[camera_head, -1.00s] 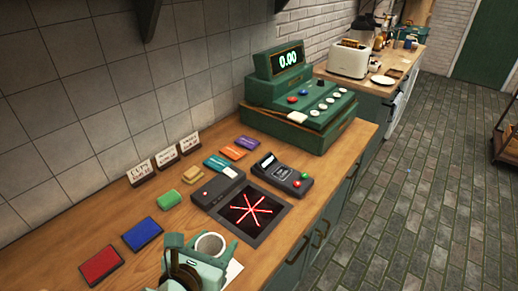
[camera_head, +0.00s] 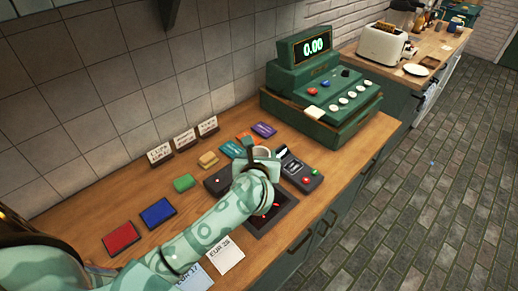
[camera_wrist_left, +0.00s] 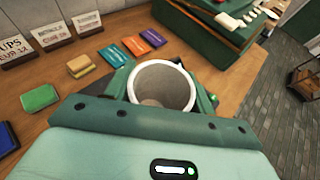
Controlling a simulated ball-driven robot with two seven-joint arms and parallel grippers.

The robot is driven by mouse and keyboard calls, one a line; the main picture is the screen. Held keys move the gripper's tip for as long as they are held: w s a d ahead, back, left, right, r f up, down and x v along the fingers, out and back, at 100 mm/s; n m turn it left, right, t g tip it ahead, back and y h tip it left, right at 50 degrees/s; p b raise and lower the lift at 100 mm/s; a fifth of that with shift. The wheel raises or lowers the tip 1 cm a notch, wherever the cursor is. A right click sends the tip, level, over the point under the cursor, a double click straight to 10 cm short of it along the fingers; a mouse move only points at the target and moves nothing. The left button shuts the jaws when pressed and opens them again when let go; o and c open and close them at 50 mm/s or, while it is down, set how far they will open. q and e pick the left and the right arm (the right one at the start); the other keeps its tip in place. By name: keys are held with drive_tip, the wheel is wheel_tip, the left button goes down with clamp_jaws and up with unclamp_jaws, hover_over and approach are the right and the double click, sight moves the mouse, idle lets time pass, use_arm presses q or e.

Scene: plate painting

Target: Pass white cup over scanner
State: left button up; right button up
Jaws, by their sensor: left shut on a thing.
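My left gripper (camera_head: 257,168) is shut on the white cup (camera_head: 262,151) and holds it upright. In the left wrist view, the white cup (camera_wrist_left: 161,88) sits between the green fingers, its open rim facing the camera. The scanner (camera_head: 272,217) is a dark square plate with red lines, set in the counter. My left forearm and hand cover part of it. In the head view the cup appears at the scanner's far side; its exact height above the counter is hard to tell. My right gripper is not in view.
A green cash register (camera_head: 325,90) reading 0.00 stands behind the scanner. A card terminal (camera_head: 300,170) is close on the right. Paper slips (camera_head: 226,257) lie near the front edge.

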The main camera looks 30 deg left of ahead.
use_arm(q)
drive_tip(key=shift+f+b, duration=2)
drive_tip(key=shift+f, duration=0.25)
drive_tip(key=shift+r, duration=0.3)
drive_tip(key=shift+p, duration=0.3)
wheel_tip(320, 180, up, 5)
drive_tip(key=p, duration=0.4)
drive_tip(key=shift+r, duration=0.1)
